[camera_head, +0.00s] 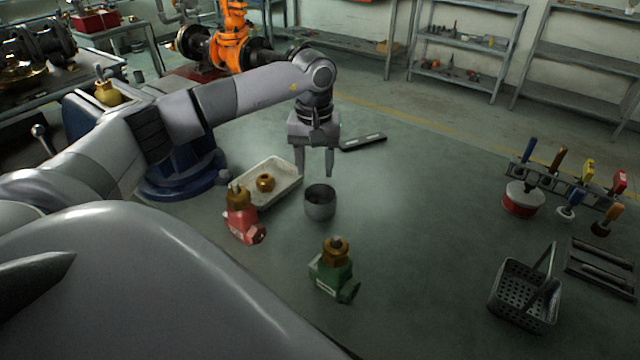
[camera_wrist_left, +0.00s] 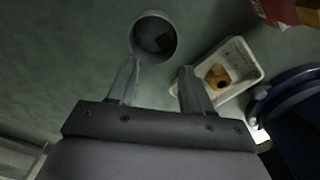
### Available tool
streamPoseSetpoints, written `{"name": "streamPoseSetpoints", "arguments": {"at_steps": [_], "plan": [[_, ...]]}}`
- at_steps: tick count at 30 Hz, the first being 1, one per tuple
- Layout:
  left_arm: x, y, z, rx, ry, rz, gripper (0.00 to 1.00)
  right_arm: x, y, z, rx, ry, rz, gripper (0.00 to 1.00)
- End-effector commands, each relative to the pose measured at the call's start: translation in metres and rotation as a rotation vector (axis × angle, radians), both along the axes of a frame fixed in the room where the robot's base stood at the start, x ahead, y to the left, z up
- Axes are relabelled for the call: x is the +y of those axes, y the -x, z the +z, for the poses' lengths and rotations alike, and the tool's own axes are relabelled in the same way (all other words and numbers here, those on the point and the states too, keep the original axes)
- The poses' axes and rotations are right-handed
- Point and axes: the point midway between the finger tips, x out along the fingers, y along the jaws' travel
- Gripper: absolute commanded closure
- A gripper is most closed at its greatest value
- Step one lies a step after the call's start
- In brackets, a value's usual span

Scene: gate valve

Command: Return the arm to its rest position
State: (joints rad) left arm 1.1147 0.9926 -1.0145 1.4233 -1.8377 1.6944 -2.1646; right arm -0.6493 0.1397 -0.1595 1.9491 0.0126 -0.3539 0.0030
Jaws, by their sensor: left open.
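My left gripper (camera_head: 315,176) is open and empty, pointing down above the table behind a grey metal cup (camera_head: 320,204). In the left wrist view the fingers (camera_wrist_left: 160,75) are spread apart, with the cup (camera_wrist_left: 154,38) beyond the left fingertip and something dark inside it. My left arm reaches in from the left side of the head view. My right gripper is not in view.
A white tray (camera_head: 287,188) holds a brass part (camera_head: 265,182). A red valve (camera_head: 241,216) and a green valve (camera_head: 332,269) stand nearby. A perforated basket (camera_head: 524,293) and a tool rack (camera_head: 560,184) are at right.

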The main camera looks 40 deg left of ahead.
Motion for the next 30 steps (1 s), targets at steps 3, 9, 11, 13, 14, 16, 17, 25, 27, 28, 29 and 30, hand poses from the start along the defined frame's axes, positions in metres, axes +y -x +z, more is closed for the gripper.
{"name": "streamPoseSetpoints", "arguments": {"at_steps": [3,9,11,13,14,16,17,25,27,28,29,30], "plan": [[0.000,0.000,0.020,-0.004,0.001,0.000,0.50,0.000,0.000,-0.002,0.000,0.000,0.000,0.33],[0.000,0.000,0.038,-0.001,-0.001,0.000,0.50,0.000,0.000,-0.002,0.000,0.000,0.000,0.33],[0.000,0.000,0.040,0.000,0.000,-0.001,0.50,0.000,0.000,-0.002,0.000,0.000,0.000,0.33],[0.000,0.000,0.040,0.000,0.000,-0.001,0.50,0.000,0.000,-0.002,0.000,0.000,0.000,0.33],[0.000,0.000,0.040,0.000,0.000,-0.001,0.50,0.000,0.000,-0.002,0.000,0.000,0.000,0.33],[0.000,0.000,0.040,0.000,0.000,-0.001,0.50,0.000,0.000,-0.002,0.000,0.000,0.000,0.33],[0.000,0.000,0.040,0.000,0.000,-0.001,0.50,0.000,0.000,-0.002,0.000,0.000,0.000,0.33],[0.000,0.000,0.040,0.000,0.000,-0.001,0.50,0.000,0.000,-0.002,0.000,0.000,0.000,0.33],[0.000,0.000,0.039,0.001,0.001,-0.001,0.50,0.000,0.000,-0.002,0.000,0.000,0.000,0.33],[0.000,0.000,0.039,0.001,0.001,-0.001,0.50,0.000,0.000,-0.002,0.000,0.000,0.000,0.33],[0.000,0.000,0.039,0.001,0.001,-0.001,0.50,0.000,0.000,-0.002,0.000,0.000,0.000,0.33],[0.000,0.000,0.039,0.001,0.001,-0.001,0.50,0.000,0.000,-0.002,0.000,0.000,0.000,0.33]]}}
